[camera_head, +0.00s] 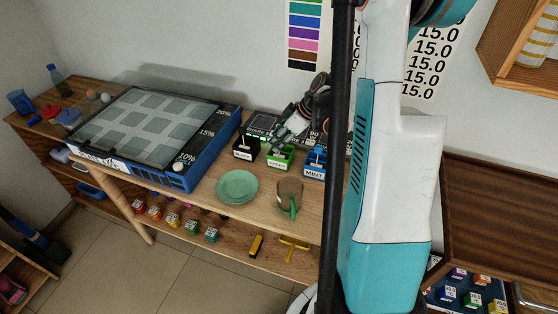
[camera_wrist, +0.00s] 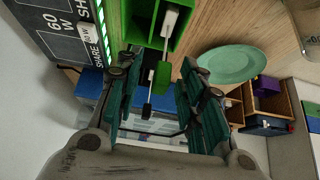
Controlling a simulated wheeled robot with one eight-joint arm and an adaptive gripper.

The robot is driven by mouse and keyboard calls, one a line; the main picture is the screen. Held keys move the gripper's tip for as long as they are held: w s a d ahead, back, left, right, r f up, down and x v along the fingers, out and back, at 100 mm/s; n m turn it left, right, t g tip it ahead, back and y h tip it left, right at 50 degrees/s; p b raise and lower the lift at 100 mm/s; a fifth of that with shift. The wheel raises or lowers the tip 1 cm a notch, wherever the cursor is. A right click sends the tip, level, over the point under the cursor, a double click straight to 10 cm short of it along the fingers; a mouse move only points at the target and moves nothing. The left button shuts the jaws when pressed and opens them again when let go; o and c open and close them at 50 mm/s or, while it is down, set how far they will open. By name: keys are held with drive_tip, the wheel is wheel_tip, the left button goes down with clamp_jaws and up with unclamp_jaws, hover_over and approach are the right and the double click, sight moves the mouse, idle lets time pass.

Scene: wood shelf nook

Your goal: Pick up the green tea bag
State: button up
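In the wrist view, a green open-topped box (camera_wrist: 127,22) is at the top, and it shows in the head view as the box labelled GREEN (camera_head: 279,159). A white tea bag (camera_wrist: 170,22) stands in it, with a green tag (camera_wrist: 162,75) hanging toward my fingers. A second, darker tag (camera_wrist: 146,110) on a thin string shows lower down; I cannot tell what it hangs from. My gripper (camera_wrist: 160,92) is open, its fingers apart on either side of the tags, with nothing clamped. In the head view my gripper (camera_head: 284,136) hangs just above and behind the green box.
A black box (camera_head: 245,148) stands left of the green one and a blue MINT box (camera_head: 315,164) right. A green plate (camera_head: 237,187) and a mug (camera_head: 289,196) are in front. A large blue-sided panel (camera_head: 205,153) fills the table's left. A dark board (camera_head: 262,124) lies behind.

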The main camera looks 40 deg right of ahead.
drive_tip(key=shift+r, duration=0.1)
clamp_jaws()
drive_tip(key=shift+r, duration=0.1)
